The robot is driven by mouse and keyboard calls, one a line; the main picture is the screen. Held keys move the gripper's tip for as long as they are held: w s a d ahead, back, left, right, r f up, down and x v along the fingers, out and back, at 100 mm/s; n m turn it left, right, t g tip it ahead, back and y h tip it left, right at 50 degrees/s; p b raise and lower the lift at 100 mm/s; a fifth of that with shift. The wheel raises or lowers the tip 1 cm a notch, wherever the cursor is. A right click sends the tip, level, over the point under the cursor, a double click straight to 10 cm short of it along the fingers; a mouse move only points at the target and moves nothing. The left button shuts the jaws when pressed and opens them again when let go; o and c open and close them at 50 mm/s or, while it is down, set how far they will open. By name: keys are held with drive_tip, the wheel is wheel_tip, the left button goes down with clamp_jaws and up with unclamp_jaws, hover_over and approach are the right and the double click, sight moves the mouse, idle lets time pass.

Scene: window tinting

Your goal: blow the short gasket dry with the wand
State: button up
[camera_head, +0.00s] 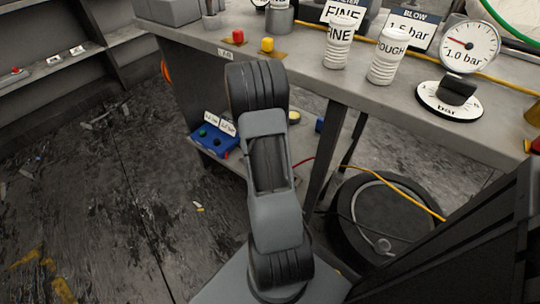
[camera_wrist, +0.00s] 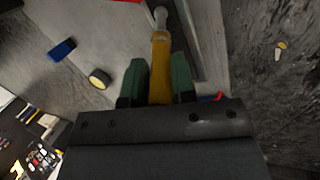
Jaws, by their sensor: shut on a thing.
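In the wrist view my gripper (camera_wrist: 160,85) has green fingers shut around a yellow-orange handle with a pale grey tip, which looks like the wand (camera_wrist: 161,60). The wand points away from the gripper, toward the top of the picture. In the head view my arm's links fill the middle and hide the gripper and wand. I cannot make out the short gasket in either view. A dial gauge (camera_head: 470,45) reading about 1.0 bar stands on the bench near a BLOW sign (camera_head: 410,27).
The grey bench (camera_head: 300,55) holds a FINE canister (camera_head: 340,45), a ROUGH canister (camera_head: 388,58), a red button (camera_head: 238,36) and a yellow button (camera_head: 267,44). A blue tray (camera_head: 213,143) sits on the lower shelf. A round black drum (camera_head: 385,215) stands beneath. The left floor is mostly open.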

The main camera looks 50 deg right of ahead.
drive_tip(key=w, duration=0.6)
drive_tip(key=shift+w+a, duration=0.25)
drive_tip(key=shift+w, duration=0.15)
drive_tip(key=shift+f, duration=0.1)
idle(0.4)
wheel_tip(320, 180, up, 6)
drive_tip(key=p, duration=0.4)
drive_tip(key=shift+p, duration=0.4)
drive_tip(key=shift+r+p, duration=1.15)
drive_tip(key=shift+r, duration=0.4)
